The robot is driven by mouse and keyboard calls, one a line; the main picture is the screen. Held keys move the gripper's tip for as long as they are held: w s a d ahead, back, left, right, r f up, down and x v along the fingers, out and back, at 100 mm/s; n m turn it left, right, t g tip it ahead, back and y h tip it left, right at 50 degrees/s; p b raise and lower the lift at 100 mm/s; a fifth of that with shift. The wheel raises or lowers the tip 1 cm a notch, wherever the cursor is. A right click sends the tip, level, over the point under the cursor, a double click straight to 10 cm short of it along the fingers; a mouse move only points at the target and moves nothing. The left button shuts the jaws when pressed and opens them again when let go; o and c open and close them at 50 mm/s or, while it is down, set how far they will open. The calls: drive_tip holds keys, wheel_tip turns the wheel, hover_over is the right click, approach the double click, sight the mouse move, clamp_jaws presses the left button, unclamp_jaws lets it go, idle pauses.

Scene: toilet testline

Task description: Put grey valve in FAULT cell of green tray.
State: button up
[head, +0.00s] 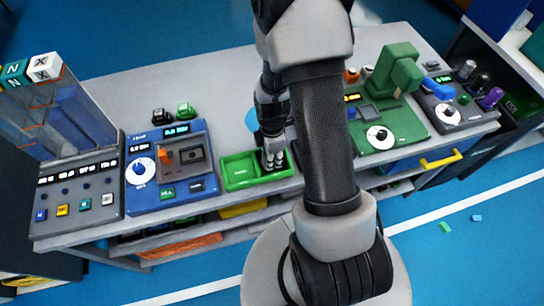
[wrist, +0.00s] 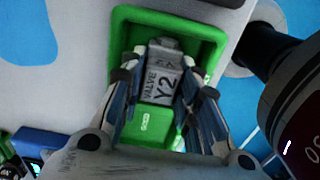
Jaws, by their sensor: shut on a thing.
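The grey valve (wrist: 160,85), marked VALVE Y2, sits between the fingers of my gripper (wrist: 158,95) in the wrist view. My gripper is shut on it. The green tray (wrist: 122,30) lies below and around it. A tray cell with a label that seems to read GOOD (wrist: 150,128) shows nearer the palm; the valve is over the other cell, whose label is hidden. In the head view my gripper (head: 272,163) is at the right cell of the green tray (head: 226,183), and the valve is hard to make out. I cannot tell whether the valve touches the tray floor.
A blue test panel (head: 171,200) stands left of the tray. A green device (head: 392,128) stands to the right, partly behind my arm. Two small parts, black (head: 161,115) and green (head: 185,110), lie behind the blue panel. The bench surface (head: 215,85) behind is mostly clear.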

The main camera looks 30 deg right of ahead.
drive_tip(key=shift+f, duration=0.1)
drive_tip(key=o, duration=1.2)
drive_tip(key=shift+c, duration=0.2)
drive_tip(key=s+a+r+m+t+p, duration=0.1)
drive_tip(key=s+a+r+m+p, duration=0.15)
drive_tip(key=r, duration=1.15)
drive_tip(key=s+a+r+m+t+p, duration=0.1)
drive_tip(key=a+r+m+p, duration=0.2)
drive_tip(key=r, duration=1.1)
drive_tip(key=s+a+r+m+t+b, duration=0.1)
drive_tip(key=s+a+r+m+t, duration=0.1)
drive_tip(key=s+a+r+m, duration=0.3)
drive_tip(key=shift+s+r+m+t, duration=0.3)
drive_tip(key=shift+s+r+m, duration=1.75)
drive_tip(key=shift+s, duration=0.5)
